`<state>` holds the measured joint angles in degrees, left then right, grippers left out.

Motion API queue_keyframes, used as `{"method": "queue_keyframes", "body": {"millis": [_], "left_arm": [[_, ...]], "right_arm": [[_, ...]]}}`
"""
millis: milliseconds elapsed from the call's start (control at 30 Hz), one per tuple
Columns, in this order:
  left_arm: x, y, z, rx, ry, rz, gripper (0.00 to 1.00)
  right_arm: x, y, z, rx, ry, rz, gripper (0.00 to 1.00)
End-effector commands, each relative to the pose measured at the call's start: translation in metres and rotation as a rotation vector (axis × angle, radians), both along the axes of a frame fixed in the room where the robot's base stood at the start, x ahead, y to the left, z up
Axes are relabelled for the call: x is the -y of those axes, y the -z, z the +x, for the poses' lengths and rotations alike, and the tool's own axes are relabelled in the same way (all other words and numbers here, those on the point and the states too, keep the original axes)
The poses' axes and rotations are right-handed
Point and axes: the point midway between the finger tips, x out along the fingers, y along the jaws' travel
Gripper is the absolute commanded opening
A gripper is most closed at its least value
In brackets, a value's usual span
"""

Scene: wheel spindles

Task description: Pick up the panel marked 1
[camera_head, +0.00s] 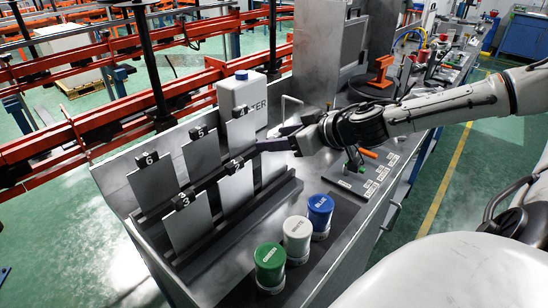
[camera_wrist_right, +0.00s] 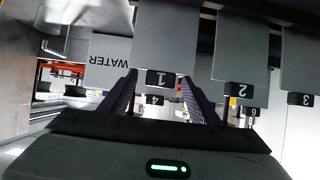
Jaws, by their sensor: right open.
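The panel marked 1 (camera_wrist_right: 165,42) is a flat grey plate with a black tag reading 1, seen upside down in the right wrist view. In the head view its tag is hidden by my right gripper (camera_head: 272,144). My right gripper also shows in the right wrist view (camera_wrist_right: 158,88). It is open, with one finger on each side of the tag of panel 1. Whether the fingers touch it I cannot tell. My left gripper is not in view.
Panels marked 2 (camera_head: 236,188), 3 (camera_head: 188,222), 4 (camera_head: 241,132), 5 (camera_head: 202,157) and 6 (camera_head: 154,184) stand in the rack. A WATER container (camera_head: 233,92) is behind. Green (camera_head: 270,264), white (camera_head: 297,236) and blue (camera_head: 320,211) canisters stand in front.

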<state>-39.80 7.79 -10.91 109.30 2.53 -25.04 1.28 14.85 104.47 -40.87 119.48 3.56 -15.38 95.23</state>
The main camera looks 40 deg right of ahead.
Motion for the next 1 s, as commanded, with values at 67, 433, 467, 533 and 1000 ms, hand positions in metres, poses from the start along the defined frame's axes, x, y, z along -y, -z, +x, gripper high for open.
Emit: {"method": "queue_keyframes", "body": {"millis": [67, 433, 467, 533, 1000], "left_arm": [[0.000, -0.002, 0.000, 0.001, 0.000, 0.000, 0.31], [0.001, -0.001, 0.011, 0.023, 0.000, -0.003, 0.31], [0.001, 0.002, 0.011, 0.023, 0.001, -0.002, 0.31], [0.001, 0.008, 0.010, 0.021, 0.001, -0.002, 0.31], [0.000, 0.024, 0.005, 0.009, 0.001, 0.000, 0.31]], "right_arm": [[-0.001, 0.001, 0.003, 0.000, 0.000, 0.001, 0.56], [-0.001, 0.022, 0.029, -0.003, 0.003, -0.003, 0.56], [-0.001, 0.023, 0.030, -0.004, 0.003, -0.003, 0.56], [-0.001, 0.025, 0.034, -0.003, 0.003, -0.003, 0.56], [-0.004, 0.025, 0.045, -0.001, 0.000, -0.001, 0.56]]}}
